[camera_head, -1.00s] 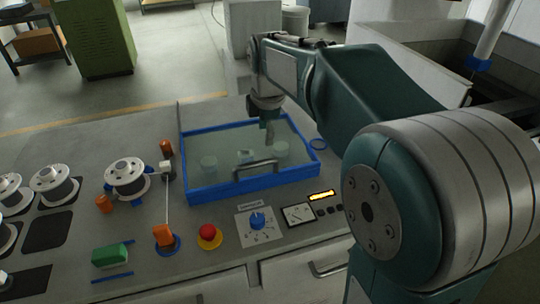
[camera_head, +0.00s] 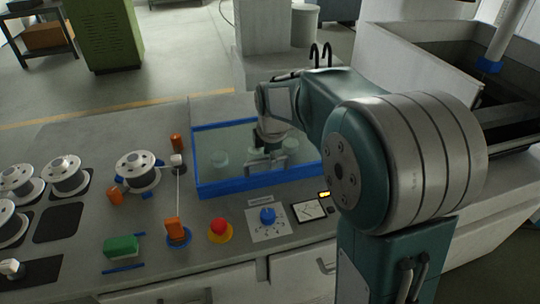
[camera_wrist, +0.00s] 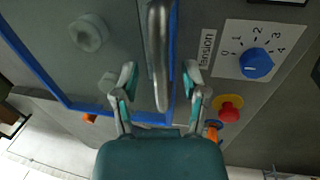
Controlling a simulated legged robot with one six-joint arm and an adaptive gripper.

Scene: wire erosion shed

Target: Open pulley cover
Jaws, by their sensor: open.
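The pulley cover (camera_head: 232,188) is a clear panel in a blue frame, lying flat and closed on the bench, with pulleys dimly visible beneath it. Its metal handle (camera_head: 290,161) is near the front edge, partly hidden by my gripper (camera_head: 265,158). In the wrist view, the handle (camera_wrist: 159,55) runs between the two spread fingertips of my gripper (camera_wrist: 161,76), with space on both sides. The blue frame (camera_wrist: 38,66) passes beneath. My gripper is open and holds nothing.
A red stop button (camera_head: 219,229), a blue tension knob (camera_head: 267,215) and a meter (camera_head: 309,211) lie in front of the cover. Several wire spools (camera_head: 65,174) stand on the left. A green block (camera_head: 121,246) sits front left. A grey trough (camera_head: 420,68) rises behind right.

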